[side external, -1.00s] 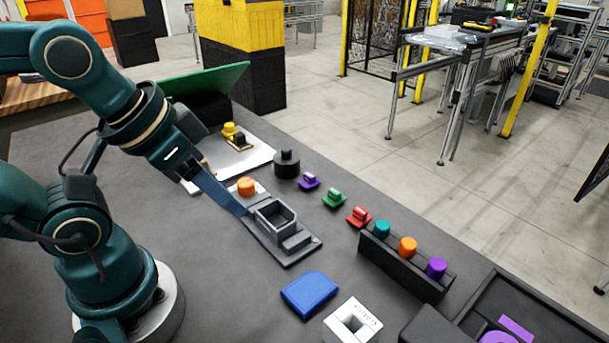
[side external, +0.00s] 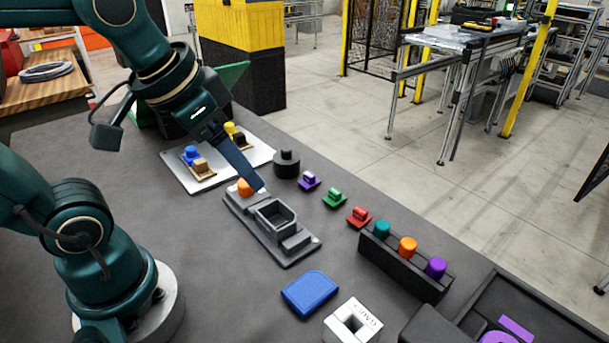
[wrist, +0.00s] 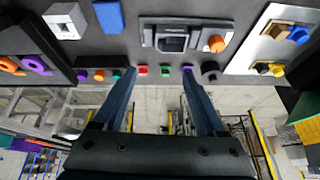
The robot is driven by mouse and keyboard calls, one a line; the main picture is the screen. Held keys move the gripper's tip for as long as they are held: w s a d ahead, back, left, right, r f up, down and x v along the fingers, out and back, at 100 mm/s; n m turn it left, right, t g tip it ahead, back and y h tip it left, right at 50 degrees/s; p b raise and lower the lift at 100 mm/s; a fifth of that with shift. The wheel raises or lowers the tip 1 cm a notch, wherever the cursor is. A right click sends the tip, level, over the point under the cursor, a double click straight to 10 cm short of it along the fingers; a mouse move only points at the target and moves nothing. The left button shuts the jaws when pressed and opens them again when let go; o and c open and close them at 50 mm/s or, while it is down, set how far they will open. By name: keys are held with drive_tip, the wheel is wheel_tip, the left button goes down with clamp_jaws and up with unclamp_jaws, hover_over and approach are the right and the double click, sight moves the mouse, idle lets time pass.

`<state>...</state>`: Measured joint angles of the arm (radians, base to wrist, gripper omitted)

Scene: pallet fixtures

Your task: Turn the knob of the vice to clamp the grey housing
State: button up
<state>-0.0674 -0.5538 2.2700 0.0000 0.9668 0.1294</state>
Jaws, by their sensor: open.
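The vice (side external: 243,206) is a grey base on the dark table, with an orange knob (side external: 243,187) at its far end. The grey housing (side external: 276,219), an open-topped box, sits in the middle of it. In the wrist view the knob (wrist: 216,43) is right of the housing (wrist: 172,40), near the top. My gripper (side external: 260,186) appears just right of the knob in the side view and covers part of it. In the wrist view my gripper (wrist: 158,71) has its two blue fingers wide apart with nothing between them.
A white plate (side external: 222,172) with small coloured fixtures lies behind the vice. A black round part (side external: 286,164) and purple, green and red pieces line the right. A black rack (side external: 398,272) with coloured pegs, a blue block (side external: 310,292) and a white block (side external: 352,322) are nearer.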

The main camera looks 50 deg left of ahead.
drive_tip(key=w+a+f+n+g, duration=0.1)
drive_tip(key=w+a+f+g, duration=0.15)
drive_tip(key=w+a, duration=0.45)
drive_tip(key=n+g, duration=0.3)
hover_over(246, 186)
drive_tip(key=a, duration=0.1)
drive_tip(key=f, duration=0.7)
drive_tip(key=shift+w+a+f, duration=0.15)
drive_tip(key=shift+w+f, duration=0.05)
drive_tip(key=shift+w, duration=0.15)
drive_tip(key=shift+f, duration=2.4)
clamp_jaws()
